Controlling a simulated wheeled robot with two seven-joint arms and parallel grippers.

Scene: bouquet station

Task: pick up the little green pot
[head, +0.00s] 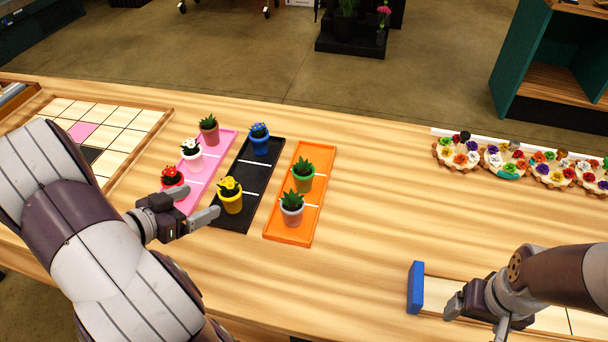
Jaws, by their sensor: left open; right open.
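The little green pot (302,183) holds a green succulent and stands upright on the far half of the orange tray (289,236). A grey-white pot (292,215) with a succulent stands nearer to me on the same tray. My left gripper (199,204) is open and empty, to the left of the green pot. Its fingers point right, close to the yellow pot (231,204) on the black tray (245,176); I cannot tell whether they touch it. My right gripper (476,322) is open at the lower right, far from the pots, its fingertips partly hidden.
A pink tray (211,167) holds several pots. A blue pot (260,145) stands on the black tray. A blue block (415,288) is beside my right gripper. Flower-topped pieces (507,162) line the right back edge. Bare table lies right of the orange tray.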

